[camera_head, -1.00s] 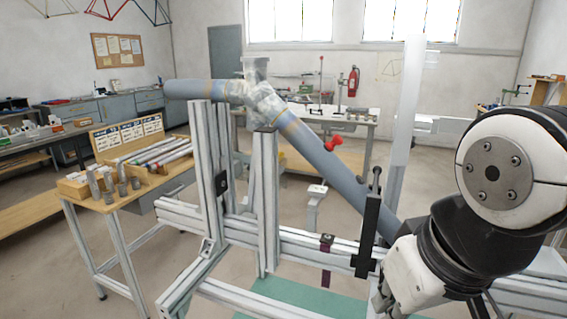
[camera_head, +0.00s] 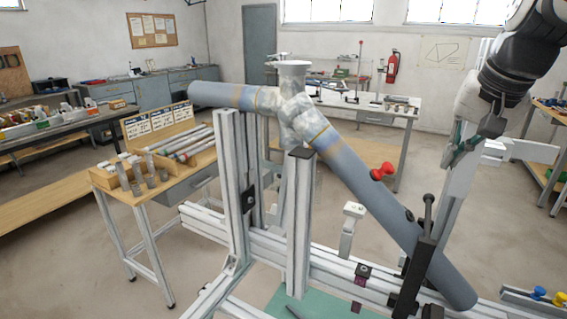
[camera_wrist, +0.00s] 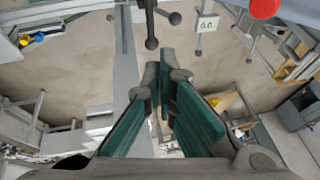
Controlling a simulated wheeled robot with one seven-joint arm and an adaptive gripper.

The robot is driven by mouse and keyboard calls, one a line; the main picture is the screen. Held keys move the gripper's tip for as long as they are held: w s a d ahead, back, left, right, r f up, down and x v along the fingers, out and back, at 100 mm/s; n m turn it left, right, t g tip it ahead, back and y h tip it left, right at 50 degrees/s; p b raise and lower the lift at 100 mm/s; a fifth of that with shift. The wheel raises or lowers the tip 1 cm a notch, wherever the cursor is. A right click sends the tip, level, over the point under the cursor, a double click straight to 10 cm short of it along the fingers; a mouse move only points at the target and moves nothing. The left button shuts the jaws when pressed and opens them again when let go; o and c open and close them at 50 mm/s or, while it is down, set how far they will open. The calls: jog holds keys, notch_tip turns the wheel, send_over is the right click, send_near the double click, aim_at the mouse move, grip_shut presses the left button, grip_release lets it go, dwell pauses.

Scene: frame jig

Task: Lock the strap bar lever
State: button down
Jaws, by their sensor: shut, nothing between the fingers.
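The dark strap bar (camera_head: 412,285) crosses the sloping blue-grey tube at the lower right of the head view. Its lever (camera_head: 429,207) stands up from it with a rounded end. In the wrist view a dark ball-ended lever rod (camera_wrist: 151,30) shows just beyond my fingertips, apart from them in the picture. My gripper (camera_wrist: 163,72) has green finger pads and is shut and empty. In the head view my gripper (camera_head: 450,160) hangs above and right of the lever, clear of the bar. Whether the lever is locked I cannot tell.
The blue-grey tube frame (camera_head: 365,190) rests on aluminium profile posts (camera_head: 299,225). A red knob (camera_head: 382,171) sticks out from the tube; a red round end (camera_wrist: 265,8) shows in the wrist view. A wooden tool bench (camera_head: 160,185) stands left. The space around my gripper looks open.

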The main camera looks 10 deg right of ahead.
jog(key=shift+f, duration=0.1)
jog(key=x, duration=0.4)
jog(key=a+x, duration=0.1)
jog(key=x, duration=0.7)
jog(key=shift+w+a+f, duration=0.15)
jog(key=shift+f, duration=0.2)
jog(key=shift+w+a+f, duration=0.2)
jog(key=shift+w+f, duration=0.05)
jog(key=shift+f, duration=0.1)
jog(key=w+a+f, duration=0.1)
jog(key=w+a+f+b, duration=0.1)
jog(key=shift+a, duration=0.4)
jog(key=shift+r, duration=0.2)
